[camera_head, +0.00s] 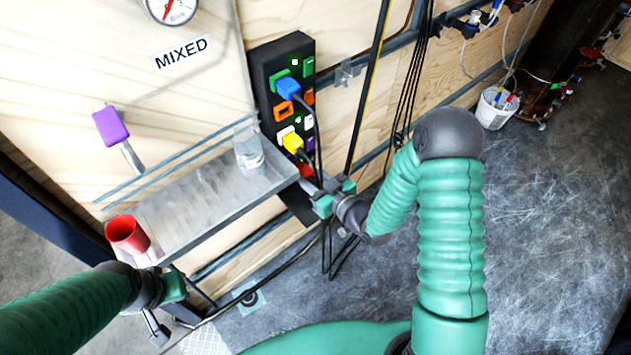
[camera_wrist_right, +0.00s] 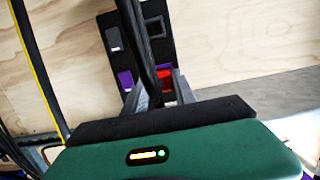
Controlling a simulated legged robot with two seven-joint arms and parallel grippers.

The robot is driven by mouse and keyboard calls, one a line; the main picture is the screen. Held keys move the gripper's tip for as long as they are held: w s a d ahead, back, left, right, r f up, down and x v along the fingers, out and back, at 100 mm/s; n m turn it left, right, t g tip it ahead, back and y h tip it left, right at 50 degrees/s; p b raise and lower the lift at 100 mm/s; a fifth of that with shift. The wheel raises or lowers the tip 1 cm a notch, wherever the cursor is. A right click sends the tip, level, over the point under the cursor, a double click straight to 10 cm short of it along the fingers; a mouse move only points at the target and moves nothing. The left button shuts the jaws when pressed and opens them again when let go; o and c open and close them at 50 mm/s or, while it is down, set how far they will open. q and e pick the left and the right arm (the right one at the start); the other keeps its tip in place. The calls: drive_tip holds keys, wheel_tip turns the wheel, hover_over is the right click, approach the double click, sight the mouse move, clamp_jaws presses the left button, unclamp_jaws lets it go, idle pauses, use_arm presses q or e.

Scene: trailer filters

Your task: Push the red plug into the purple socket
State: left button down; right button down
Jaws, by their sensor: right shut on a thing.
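The red plug (camera_head: 305,170) is at the lower end of a black socket panel on the wooden wall. In the right wrist view the red plug (camera_wrist_right: 164,73) sits between the fingertips of my right gripper (camera_wrist_right: 158,92), which is shut on it. A purple patch (camera_wrist_right: 162,68) shows right behind the red plug, and a purple socket (camera_wrist_right: 125,80) shows to its left. A black cable crosses in front, so I cannot tell how deep the plug sits. My right gripper also shows in the head view (camera_head: 312,190). My left gripper (camera_head: 185,302) is below the shelf; its fingers are unclear.
A metal shelf (camera_head: 190,205) to the left holds a clear bottle (camera_head: 248,148) and a red cup (camera_head: 127,234). Black cables hang near my right gripper.

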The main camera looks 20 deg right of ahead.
sight(300, 167)
drive_tip(key=shift+x, duration=0.85)
drive_tip(key=shift+r, duration=0.15)
drive_tip(key=shift+r, duration=0.1)
drive_tip(key=shift+r+x, duration=0.2)
drive_tip(key=shift+x, duration=0.85)
idle(0.5)
drive_tip(key=c, duration=0.9)
unclamp_jaws()
drive_tip(key=p+v, duration=0.6)
drive_tip(key=v, duration=1)
drive_tip(key=shift+s+d, duration=0.1)
drive_tip(key=shift+s, duration=0.3)
